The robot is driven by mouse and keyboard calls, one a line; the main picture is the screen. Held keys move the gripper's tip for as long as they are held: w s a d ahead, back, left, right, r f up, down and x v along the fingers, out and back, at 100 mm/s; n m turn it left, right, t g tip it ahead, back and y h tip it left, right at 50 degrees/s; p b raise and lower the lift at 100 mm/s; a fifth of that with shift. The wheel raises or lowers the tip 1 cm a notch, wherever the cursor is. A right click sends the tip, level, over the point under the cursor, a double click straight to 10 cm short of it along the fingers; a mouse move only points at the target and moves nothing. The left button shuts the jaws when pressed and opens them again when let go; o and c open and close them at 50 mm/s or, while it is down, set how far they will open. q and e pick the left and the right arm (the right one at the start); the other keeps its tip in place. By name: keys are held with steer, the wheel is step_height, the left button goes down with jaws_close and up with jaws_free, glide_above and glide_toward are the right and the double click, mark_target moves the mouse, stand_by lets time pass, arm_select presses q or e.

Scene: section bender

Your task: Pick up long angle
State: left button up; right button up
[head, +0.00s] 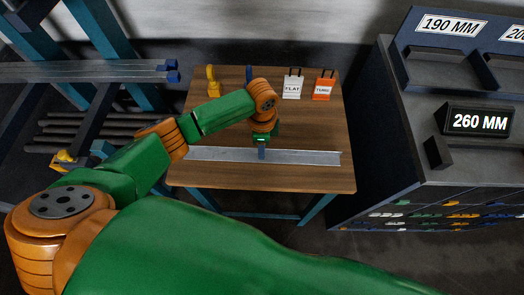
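The long angle (310,157) is a pale grey metal bar lying left to right near the front of the wooden table. My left arm reaches in from the left, over the table, and bends down to the bar. My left gripper (262,153) is at the bar, a little left of the table's middle line. A dark blue finger shows against the bar there. The other finger is hidden, so I cannot tell whether the gripper is closed on it. My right gripper is not in view.
On the wooden table (315,120), a yellow item (212,82), a white tag (292,86) and an orange tag (324,88) stand at the back. A rack (90,70) with bars is at left. A dark cabinet (430,170) with a "260 MM" display (481,121) is at right.

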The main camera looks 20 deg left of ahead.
arm_select(q)
steer(key=shift+s+r, duration=0.2)
steer(key=shift+s, duration=0.05)
jaws_close()
steer(key=shift+w, duration=0.1)
stand_by(0.9)
